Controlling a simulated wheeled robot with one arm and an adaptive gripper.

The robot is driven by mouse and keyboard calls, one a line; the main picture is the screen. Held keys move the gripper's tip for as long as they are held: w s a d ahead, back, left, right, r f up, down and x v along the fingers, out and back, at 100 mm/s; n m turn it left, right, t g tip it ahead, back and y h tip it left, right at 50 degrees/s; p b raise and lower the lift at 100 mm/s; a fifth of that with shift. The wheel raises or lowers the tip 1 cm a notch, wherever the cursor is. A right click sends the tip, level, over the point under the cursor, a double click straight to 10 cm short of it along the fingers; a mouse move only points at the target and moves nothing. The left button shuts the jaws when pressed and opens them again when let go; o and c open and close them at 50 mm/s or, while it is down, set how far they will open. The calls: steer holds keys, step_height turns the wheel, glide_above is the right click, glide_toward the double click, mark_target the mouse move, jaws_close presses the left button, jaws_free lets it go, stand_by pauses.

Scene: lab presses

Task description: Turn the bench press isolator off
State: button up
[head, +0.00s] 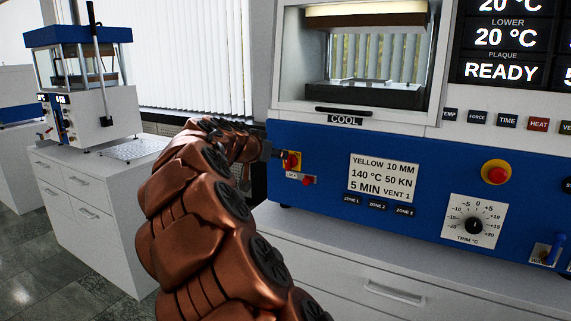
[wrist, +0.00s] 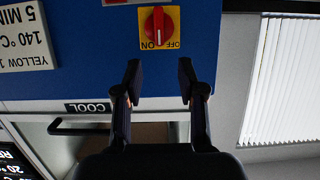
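The isolator is a red rotary knob on a yellow plate (head: 292,161) at the left end of the near press's blue front panel. In the wrist view the red knob (wrist: 158,26) stands upright in the picture, with ON at its lower left and OFF at its lower right. My gripper (wrist: 160,74) is open and empty. Its two fingers point at the panel, one to each side of the knob's line, apart from it. In the head view my arm hides most of the gripper, and its tip shows just left of the isolator.
A small red control (head: 308,181) sits just below the isolator. A red emergency button (head: 495,172) and a trim dial (head: 474,225) are further right. The COOL label (head: 345,120) and handle are above. A smaller press (head: 85,85) stands on a white cabinet (head: 85,190) at left.

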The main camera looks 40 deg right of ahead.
mark_target(289, 162)
steer(key=x, duration=0.7)
steer(key=shift+d+f, duration=0.1)
steer(key=shift+c, duration=0.4)
jaws_close()
